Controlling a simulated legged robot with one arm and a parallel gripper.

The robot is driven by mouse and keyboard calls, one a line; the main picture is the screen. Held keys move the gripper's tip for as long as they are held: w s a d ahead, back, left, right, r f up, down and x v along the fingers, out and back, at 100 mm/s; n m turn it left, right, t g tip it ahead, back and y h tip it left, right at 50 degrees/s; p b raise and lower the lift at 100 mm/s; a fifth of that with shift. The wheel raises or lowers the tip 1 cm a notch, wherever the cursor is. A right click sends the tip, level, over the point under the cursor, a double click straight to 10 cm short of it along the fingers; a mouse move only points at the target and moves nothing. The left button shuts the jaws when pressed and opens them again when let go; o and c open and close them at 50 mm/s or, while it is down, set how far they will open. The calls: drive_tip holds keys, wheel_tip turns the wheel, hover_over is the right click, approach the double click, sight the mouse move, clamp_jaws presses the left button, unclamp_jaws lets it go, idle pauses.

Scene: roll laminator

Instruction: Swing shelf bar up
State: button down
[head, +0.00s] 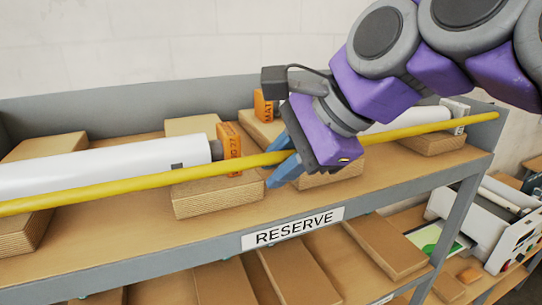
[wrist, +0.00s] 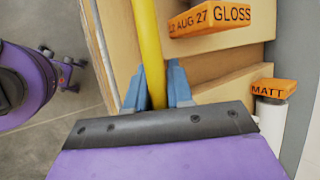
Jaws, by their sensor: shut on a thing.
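The yellow shelf bar (head: 120,190) runs across the front of the upper shelf, from the left edge of the head view to the right shelf post. My gripper (head: 282,168) is shut on the bar with its blue fingers near the middle of the shelf. In the wrist view the bar (wrist: 150,55) passes between the two blue fingers of my gripper (wrist: 158,88). The purple gripper body hides a short stretch of the bar in the head view.
A white roll (head: 90,172) with an orange tag (head: 229,148) rests on wooden blocks (head: 215,196) behind the bar. An orange MATT tag (wrist: 275,88) sits on another roll. The shelf edge is labelled RESERVE (head: 293,228). A white machine (head: 500,225) stands at lower right.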

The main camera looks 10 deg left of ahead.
drive_tip(key=shift+d+r, duration=0.1)
drive_tip(key=shift+r, duration=0.2)
